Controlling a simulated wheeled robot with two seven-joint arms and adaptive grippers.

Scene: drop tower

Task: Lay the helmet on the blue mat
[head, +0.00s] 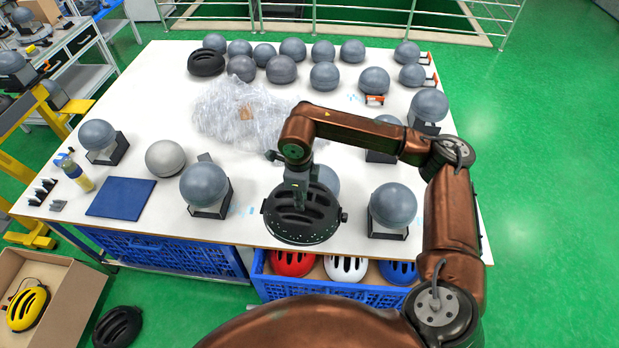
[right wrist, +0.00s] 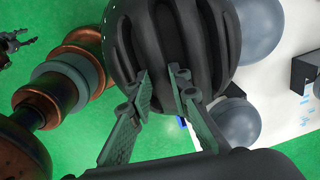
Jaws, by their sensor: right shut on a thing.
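A black vented helmet (head: 300,222) hangs in my right gripper (head: 295,178), above the front part of the white table. In the right wrist view the helmet (right wrist: 175,40) fills the upper middle, and both fingers of the right gripper (right wrist: 160,85) close on its ribs. The blue mat (head: 121,198) lies flat and bare at the table's front left, well to the left of the helmet. My left gripper does not show in the head view. In the right wrist view a dark gripper-like part (right wrist: 15,45) shows at the left edge, too small to judge.
Grey headforms, such as one on a stand (head: 205,184) and a loose ball (head: 165,158), stand between helmet and mat. A bottle (head: 75,174) stands left of the mat. Crumpled clear wrap (head: 238,115) lies mid-table. A blue crate (head: 335,290) of helmets sits below the front edge.

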